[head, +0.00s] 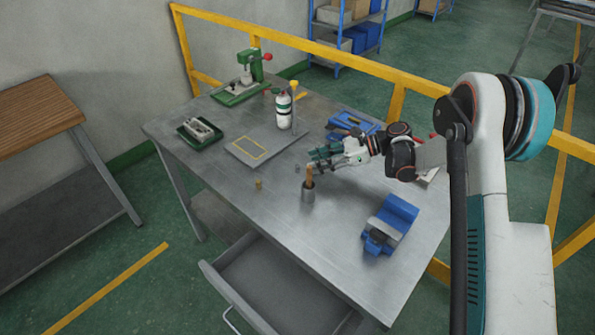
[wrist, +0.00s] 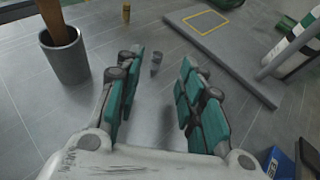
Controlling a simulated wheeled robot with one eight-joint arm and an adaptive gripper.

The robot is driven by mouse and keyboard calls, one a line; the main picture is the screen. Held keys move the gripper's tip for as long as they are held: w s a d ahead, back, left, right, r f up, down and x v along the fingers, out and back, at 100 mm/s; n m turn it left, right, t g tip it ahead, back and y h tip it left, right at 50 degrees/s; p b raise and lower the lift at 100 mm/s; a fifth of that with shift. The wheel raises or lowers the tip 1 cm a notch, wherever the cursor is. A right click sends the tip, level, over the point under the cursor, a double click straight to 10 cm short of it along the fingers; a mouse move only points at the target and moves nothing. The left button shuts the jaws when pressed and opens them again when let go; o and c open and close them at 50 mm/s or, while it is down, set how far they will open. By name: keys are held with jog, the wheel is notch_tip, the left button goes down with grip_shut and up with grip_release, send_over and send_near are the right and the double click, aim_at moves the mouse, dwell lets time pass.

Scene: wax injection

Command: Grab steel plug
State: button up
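The steel plug (wrist: 156,63) is a small grey cylinder standing on the metal table (head: 345,225). In the wrist view it shows just beyond and between the fingertips of my gripper (wrist: 161,68), with clear space on both sides. In the head view the plug (head: 297,169) is a small grey spot left of my gripper (head: 317,160). My gripper is open and empty, low over the table, with its teal-padded fingers pointing left in the head view.
A grey cup (head: 308,194) with a brown wooden handle stands close to the gripper. A brass plug (head: 259,184) stands farther left. A grey plate with a yellow square (head: 249,148), a white bottle (head: 284,110) and a blue vise (head: 391,223) are also on the table.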

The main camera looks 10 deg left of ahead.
aim_at(302, 172)
jog(key=shift+b+x, duration=1.1)
jog(key=shift+x, duration=1.7)
jog(key=shift+s+r, duration=0.1)
jog(key=shift+s, duration=0.05)
grip_shut()
